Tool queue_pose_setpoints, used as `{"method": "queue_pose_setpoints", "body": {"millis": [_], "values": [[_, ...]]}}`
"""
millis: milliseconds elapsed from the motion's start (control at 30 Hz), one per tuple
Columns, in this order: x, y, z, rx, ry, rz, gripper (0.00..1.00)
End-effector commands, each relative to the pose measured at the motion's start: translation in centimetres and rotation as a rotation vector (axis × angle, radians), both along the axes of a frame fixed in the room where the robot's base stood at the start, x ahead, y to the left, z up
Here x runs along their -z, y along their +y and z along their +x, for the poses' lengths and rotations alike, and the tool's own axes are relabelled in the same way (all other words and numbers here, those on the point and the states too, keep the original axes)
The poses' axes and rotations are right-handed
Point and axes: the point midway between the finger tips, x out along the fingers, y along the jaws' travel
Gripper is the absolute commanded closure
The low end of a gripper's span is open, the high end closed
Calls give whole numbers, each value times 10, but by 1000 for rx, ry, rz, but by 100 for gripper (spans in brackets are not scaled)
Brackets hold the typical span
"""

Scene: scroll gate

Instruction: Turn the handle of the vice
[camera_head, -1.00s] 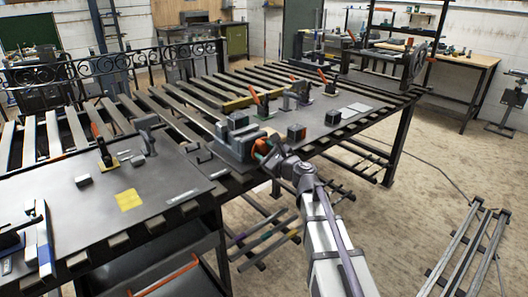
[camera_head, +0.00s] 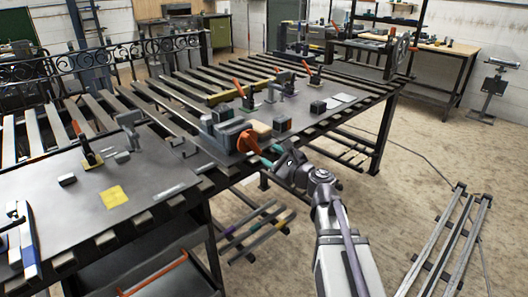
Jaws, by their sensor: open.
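The grey vice (camera_head: 224,131) stands at the front edge of the slatted workbench, in the middle of the head view. Its orange handle (camera_head: 248,141) faces the front right, toward my arm. My gripper (camera_head: 272,156) is just to the right of the handle and slightly lower, with its teal-tipped fingers pointing at it. The gripper is open and empty, and a small gap seems to lie between the fingertips and the handle. A tan block (camera_head: 261,128) shows behind the handle, beside the vice; I cannot tell whether the jaws hold it.
Toggle clamps with orange levers (camera_head: 249,100) and a dark block (camera_head: 282,124) stand on the bench plate right of the vice. A left plate holds a clamp and a yellow square (camera_head: 115,196). Metal rails (camera_head: 455,240) lie on the floor at right. Floor between is open.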

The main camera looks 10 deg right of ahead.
Motion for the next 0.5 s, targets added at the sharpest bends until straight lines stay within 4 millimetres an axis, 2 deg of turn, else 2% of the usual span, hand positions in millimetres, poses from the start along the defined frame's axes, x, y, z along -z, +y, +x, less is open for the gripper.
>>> {"method": "queue_pose_setpoints", "body": {"millis": [133,233,500], "values": [[0,1,3,0,-1,-3,55],[0,7,14,-1,-2,-2,55],[0,36,70,-2,-1,-3,55]]}}
